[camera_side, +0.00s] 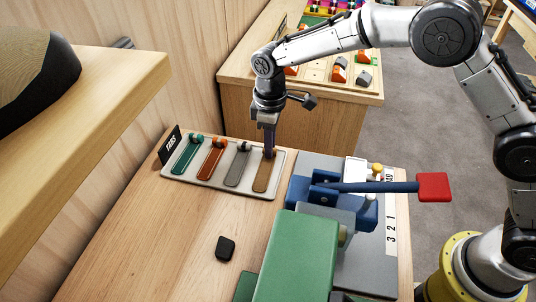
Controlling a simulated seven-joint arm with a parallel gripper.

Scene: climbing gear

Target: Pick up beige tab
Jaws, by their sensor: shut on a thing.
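The beige tab (263,176) is a long tan strip at the right end of a pale tray (207,186) in the side view. My gripper (269,150) points down at the far end of this tab and is shut on it. The tab still lies at the level of the tray, and I cannot see a gap beneath it. The fingertips cover the tab's far end. A green tab (187,156), an orange tab (211,160) and a grey tab (238,166) lie to its left in the same tray.
A black sign (170,145) stands at the tray's left. A blue clamp device with a red-ended lever (433,187) and a green block (297,255) are close on the right. A small black object (226,248) lies in front. A wooden shelf (110,95) juts in at left.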

